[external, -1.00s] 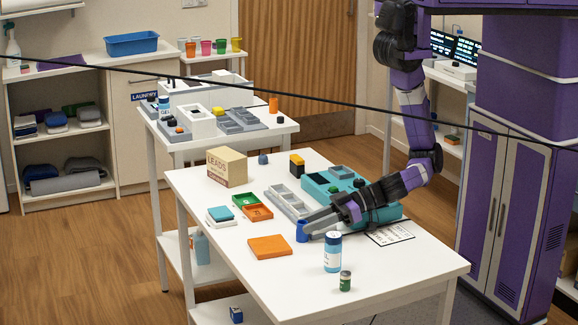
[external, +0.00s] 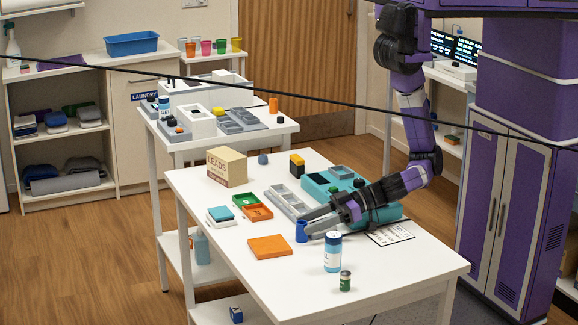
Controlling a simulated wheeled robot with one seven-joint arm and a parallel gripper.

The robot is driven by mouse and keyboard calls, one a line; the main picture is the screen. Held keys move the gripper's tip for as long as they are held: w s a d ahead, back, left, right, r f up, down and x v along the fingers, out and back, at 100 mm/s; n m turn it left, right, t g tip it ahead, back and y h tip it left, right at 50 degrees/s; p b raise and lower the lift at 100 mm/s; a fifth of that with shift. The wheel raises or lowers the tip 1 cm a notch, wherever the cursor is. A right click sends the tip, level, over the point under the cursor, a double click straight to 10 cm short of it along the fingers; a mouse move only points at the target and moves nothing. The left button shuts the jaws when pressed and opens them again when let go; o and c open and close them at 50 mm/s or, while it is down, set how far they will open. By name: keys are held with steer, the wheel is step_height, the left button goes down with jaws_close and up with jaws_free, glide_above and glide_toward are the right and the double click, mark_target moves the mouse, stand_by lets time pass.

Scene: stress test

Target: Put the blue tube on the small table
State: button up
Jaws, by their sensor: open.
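A short blue tube (external: 301,232) stands upright on the white front table (external: 205,283), left of the blue-and-white bottle. My gripper (external: 306,223) is low over this table, its grey fingers pointing left, open, with the tips right at the tube. I cannot tell whether the tube is between the fingers or just beside them. A small white table (external: 236,55) with several coloured cups on it stands at the back, next to the shelf unit.
An orange tray (external: 270,246), a blue-and-white bottle (external: 333,252) and a small green jar (external: 345,281) stand near the tube. Behind are grey trays (external: 287,202), a teal case (external: 318,187) and a cardboard box (external: 227,167). A second white table (external: 285,128) carries more trays.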

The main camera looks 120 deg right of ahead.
steer(key=shift+d+f+p, duration=0.15)
steer(key=shift+f+p, duration=0.2)
steer(key=shift+f, duration=0.1)
steer(key=v, duration=0.7)
steer(key=b+v, duration=0.1)
steer(key=v, duration=0.3)
steer(key=shift+a+r, duration=0.25)
steer(key=shift+r, duration=0.2)
steer(key=shift+o, duration=0.5)
steer(key=shift+s+r, duration=0.25)
steer(key=shift+s, duration=0.15)
